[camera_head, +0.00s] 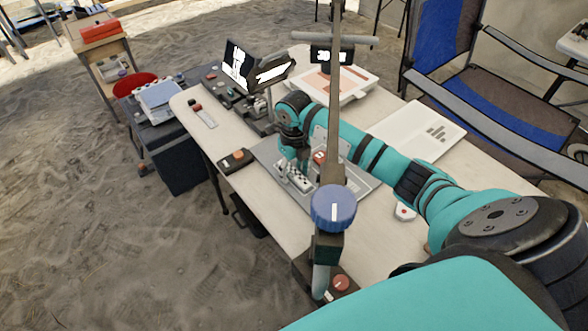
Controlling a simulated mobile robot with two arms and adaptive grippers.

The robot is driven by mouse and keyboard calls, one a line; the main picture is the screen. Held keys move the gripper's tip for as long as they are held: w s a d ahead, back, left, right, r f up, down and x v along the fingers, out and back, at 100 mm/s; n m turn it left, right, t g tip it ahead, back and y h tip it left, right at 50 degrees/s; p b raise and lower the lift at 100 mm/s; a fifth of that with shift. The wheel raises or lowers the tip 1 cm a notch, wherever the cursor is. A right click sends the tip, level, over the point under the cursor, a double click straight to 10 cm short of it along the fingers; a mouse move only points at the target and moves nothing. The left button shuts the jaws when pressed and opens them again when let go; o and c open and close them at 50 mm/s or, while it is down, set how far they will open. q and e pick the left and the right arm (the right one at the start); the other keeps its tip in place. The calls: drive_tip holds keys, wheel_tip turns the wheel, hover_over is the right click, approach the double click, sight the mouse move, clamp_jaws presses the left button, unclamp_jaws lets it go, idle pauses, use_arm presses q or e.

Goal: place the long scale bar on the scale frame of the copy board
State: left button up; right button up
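The grey copy board (350,193) lies on the near part of the pale table. A small bar with black-and-white checks, seemingly a scale bar (299,181), is at the board's left part, just below my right gripper (291,166). My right gripper points down over the board, its arm reaching in from the right. The fingertips are small and partly covered by the gripper's own body, so I cannot tell whether they hold the bar or only stand over it. The scale frame is not clearly distinguishable from the bar. My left gripper is not in view.
An upright column with a blue knob (333,209) stands in front of the board and blocks part of it. An orange-buttoned box (237,160) sits left of the board.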

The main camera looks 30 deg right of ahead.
sight(294, 173)
drive_tip(key=shift+r, duration=0.1)
wheel_tip(294, 173, up, 12)
drive_tip(key=b, duration=0.1)
idle(0.5)
idle(0.5)
